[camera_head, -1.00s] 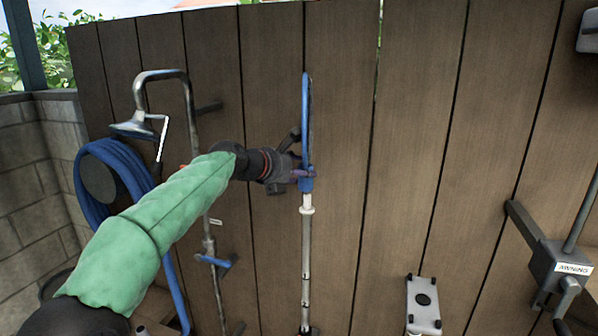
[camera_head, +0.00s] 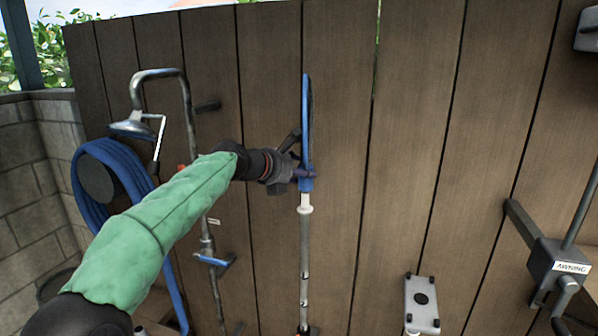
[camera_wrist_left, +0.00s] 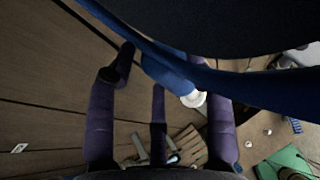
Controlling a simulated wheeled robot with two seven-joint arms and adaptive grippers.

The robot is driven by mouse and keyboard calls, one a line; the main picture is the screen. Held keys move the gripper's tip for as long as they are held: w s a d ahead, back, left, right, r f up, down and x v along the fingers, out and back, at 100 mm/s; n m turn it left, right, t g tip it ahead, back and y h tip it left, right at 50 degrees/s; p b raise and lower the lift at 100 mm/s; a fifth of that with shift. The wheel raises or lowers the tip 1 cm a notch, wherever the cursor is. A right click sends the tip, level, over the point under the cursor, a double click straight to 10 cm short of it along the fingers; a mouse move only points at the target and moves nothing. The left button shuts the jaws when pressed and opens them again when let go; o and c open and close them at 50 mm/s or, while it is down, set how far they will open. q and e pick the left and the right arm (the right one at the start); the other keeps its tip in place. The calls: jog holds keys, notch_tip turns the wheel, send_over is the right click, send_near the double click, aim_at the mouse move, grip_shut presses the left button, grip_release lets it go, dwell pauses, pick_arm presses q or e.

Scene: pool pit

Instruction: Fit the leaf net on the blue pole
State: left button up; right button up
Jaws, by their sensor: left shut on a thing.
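The leaf net (camera_head: 307,115) is blue-rimmed with dark mesh and stands upright, seen edge-on in front of the fence. My left gripper (camera_head: 301,173) is shut on its blue socket at the lower end. Directly below and in line stands an upright pole (camera_head: 305,250), which looks grey rather than blue, with a white collar near its top. A short pale length shows between socket and collar; I cannot tell how far it enters the socket. In the left wrist view, the net (camera_wrist_left: 240,85) crosses above my purple fingers (camera_wrist_left: 165,85), with the white collar (camera_wrist_left: 194,98) below the socket.
A wooden fence (camera_head: 420,130) stands behind. A shower pipe (camera_head: 187,110) and a coiled blue hose (camera_head: 85,190) are on the left. A grey bracket (camera_head: 422,305) is at lower right of the pole, and an AWNING crank box (camera_head: 558,265) is far right.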

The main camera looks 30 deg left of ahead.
pick_arm(q)
jog(key=shift+s+f, duration=0.15)
jog(key=shift+f, duration=0.1)
jog(key=shift+f, duration=0.25)
dwell(0.3)
jog(key=shift+f+b, duration=0.8)
jog(key=shift+f, duration=0.15)
jog(key=shift+f, duration=0.15)
jog(key=shift+f+b, duration=0.4)
jog(key=shift+f, duration=0.15)
jog(key=shift+f, duration=0.5)
dwell(0.3)
dwell(0.3)
jog(key=o, duration=1.4)
